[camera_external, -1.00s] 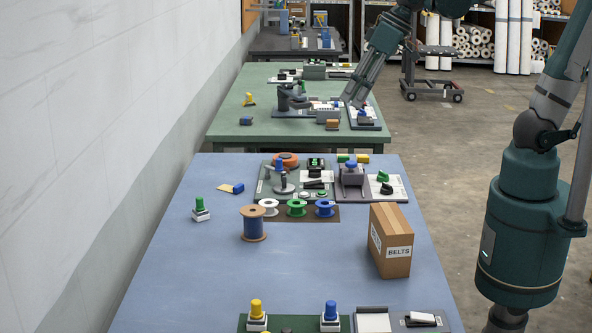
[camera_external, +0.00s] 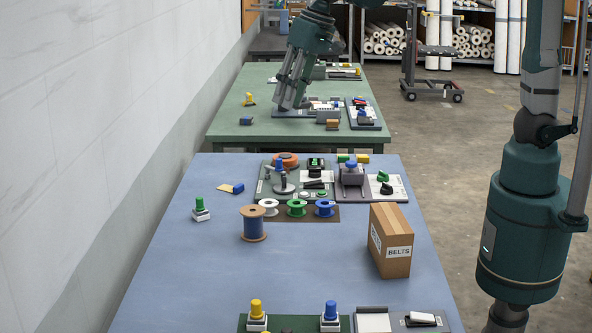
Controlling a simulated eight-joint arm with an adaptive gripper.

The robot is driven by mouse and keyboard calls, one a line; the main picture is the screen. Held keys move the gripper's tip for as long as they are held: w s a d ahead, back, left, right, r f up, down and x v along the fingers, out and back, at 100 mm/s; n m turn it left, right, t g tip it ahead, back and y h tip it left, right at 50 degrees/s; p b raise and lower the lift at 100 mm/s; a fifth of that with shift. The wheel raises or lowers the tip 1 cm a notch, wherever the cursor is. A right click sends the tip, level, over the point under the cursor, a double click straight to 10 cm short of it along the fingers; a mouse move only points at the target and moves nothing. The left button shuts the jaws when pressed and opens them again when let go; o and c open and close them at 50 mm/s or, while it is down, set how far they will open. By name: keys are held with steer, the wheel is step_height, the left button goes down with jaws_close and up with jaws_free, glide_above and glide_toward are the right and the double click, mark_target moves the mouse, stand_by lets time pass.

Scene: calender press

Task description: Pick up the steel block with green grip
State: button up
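The steel block with green grip (camera_external: 201,209) stands upright on the left part of the blue table, near its left edge, with nothing touching it. My gripper (camera_external: 287,104) points downward in the upper middle of the picture, in front of the green table as seen from here. It is up and to the right of the block in the picture, well apart from it. Its fingers are small and seen at an angle, so I cannot tell their opening. I see nothing held in it.
A blue-brown spool (camera_external: 254,223) and a belts box (camera_external: 391,240) stand on the blue table (camera_external: 320,275). Blocks with yellow (camera_external: 257,312) and blue (camera_external: 330,313) grips stand at the front. A tray (camera_external: 268,178) with small parts lies behind. Table around the green-grip block is mostly clear.

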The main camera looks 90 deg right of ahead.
steer(key=w+f+m+g+p, duration=0.1)
steer(key=w+f+m, duration=0.1)
steer(key=w+f, duration=0.35)
steer(key=w+f+m+g, duration=0.1)
steer(key=w+f, duration=0.1)
steer(key=w, duration=0.7)
steer(key=m+g+p, duration=0.1)
steer(key=m+p, duration=0.1)
steer(key=m, duration=0.2)
glide_above(199, 198)
steer(key=f, duration=1.3)
steer(key=shift+s, duration=0.35)
steer(key=shift+w+f+g, duration=0.3)
steer(key=shift+f, duration=0.3)
steer(key=shift+f, duration=1.3)
steer(key=shift+f, duration=2.6)
jaws_close()
